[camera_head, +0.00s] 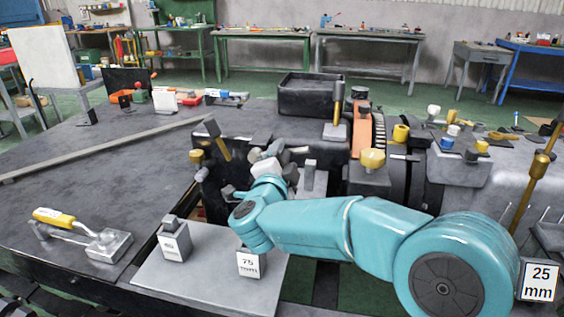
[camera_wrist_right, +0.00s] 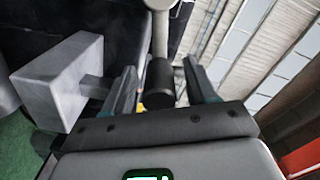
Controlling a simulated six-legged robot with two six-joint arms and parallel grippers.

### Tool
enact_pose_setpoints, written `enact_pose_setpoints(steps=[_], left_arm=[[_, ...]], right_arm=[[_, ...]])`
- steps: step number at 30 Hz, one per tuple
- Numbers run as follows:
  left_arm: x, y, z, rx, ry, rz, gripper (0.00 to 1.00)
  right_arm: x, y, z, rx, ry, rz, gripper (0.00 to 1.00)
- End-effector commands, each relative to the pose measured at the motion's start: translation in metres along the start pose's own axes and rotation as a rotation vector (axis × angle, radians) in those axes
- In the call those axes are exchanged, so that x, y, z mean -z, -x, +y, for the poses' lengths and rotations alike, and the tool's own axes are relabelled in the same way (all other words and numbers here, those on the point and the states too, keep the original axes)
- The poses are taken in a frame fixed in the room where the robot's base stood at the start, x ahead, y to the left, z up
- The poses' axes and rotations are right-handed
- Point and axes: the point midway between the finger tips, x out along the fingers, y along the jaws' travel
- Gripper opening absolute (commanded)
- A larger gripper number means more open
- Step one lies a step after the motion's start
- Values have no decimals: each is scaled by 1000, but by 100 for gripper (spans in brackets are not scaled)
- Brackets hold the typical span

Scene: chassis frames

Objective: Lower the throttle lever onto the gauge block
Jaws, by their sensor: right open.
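My right arm comes in from the right in the head view, and its gripper (camera_head: 268,160) is over the machine, partly hidden by its own wrist. In the right wrist view my open gripper (camera_wrist_right: 162,88) has a lever with a grey rod and black cylindrical knob (camera_wrist_right: 159,84) between its fingers; the knob is not clamped. A grey block with a stem (camera_wrist_right: 62,82) is left of the fingers there. In the head view a grey block with a knob (camera_head: 309,182) stands beside the gripper. A gauge block marked 75 (camera_head: 250,263) and another block (camera_head: 175,242) stand on a grey plate. My left gripper is not in view.
A yellow-handled clamp (camera_head: 55,217) lies at the left of the dark bench. A black box (camera_head: 307,95) sits behind the gripper. A 25 mm label (camera_head: 539,282) shows at the right. The left bench top is mostly clear.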

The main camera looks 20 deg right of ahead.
Motion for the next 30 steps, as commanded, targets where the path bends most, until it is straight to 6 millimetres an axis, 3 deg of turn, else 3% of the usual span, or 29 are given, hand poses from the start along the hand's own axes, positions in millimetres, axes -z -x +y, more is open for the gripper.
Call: enact_pose_setpoints(steps=[5, 15, 21, 30], left_arm=[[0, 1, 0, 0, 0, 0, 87], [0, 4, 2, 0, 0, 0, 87], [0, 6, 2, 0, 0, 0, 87], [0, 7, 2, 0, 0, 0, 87]], right_arm=[[-1, 17, -1, 2, 2, -4, 57], [-1, 106, -2, 3, 0, -6, 57], [0, 145, -1, 3, -1, -3, 57], [0, 164, 0, 0, 0, 1, 57]])
